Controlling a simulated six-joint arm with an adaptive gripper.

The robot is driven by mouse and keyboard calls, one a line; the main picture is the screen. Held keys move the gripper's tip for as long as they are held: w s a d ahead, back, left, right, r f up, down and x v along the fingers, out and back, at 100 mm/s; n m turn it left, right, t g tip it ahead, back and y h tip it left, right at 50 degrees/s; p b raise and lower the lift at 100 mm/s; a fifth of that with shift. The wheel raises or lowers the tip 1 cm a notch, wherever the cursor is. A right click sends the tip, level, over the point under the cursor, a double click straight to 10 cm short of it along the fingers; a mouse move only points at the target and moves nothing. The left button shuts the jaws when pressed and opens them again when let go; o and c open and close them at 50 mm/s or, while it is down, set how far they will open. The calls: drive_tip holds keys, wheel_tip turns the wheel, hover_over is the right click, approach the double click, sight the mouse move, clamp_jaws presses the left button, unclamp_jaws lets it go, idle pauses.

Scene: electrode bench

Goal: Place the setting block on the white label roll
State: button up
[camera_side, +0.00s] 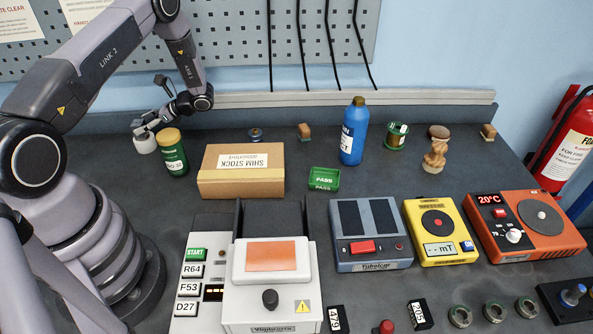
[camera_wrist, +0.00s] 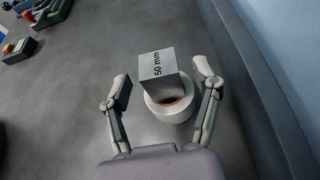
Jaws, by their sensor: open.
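The grey setting block, marked "50 mm" (camera_wrist: 158,69), is on top of the white label roll (camera_wrist: 169,112) in the wrist view. It covers the far part of the roll, and part of the roll's hole shows in front of it. Whether the block lies fully flat is hard to tell. My gripper (camera_wrist: 163,82) is open, with one finger on each side of the block and a visible gap to both. In the side view the roll (camera_side: 145,144) stands at the far left of the bench, under my gripper (camera_side: 150,123), which partly hides the block.
A green jar (camera_side: 173,153) stands just right of the roll. A shim stock box (camera_side: 241,171) and a blue bottle (camera_side: 353,131) are farther right. Instruments fill the front. The back wall ledge (camera_wrist: 262,90) runs close to the right finger in the wrist view.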

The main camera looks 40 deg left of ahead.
drive_tip(key=r+v, duration=0.1)
drive_tip(key=v, duration=0.9)
drive_tip(key=s+d+r+n+t+h, duration=0.1)
drive_tip(key=d+r+n+t+h, duration=0.1)
drive_tip(key=d+r, duration=0.5)
drive_tip(key=d+r+n+t+h, duration=0.2)
drive_tip(key=d+r+t, duration=0.1)
drive_tip(key=r, duration=0.8)
drive_tip(key=s+d+r+n+t+h, duration=0.2)
drive_tip(key=s+d+r+t, duration=0.3)
drive_tip(key=s+d, duration=0.3)
drive_tip(key=s+d+r+n+t+h, duration=0.3)
drive_tip(key=s+d+r+t, duration=0.2)
drive_tip(key=s+d+r, duration=0.2)
drive_tip(key=s+d, duration=0.1)
drive_tip(key=s, duration=0.1)
drive_tip(key=shift+s+d+h, duration=0.3)
drive_tip(key=shift+d, duration=0.05)
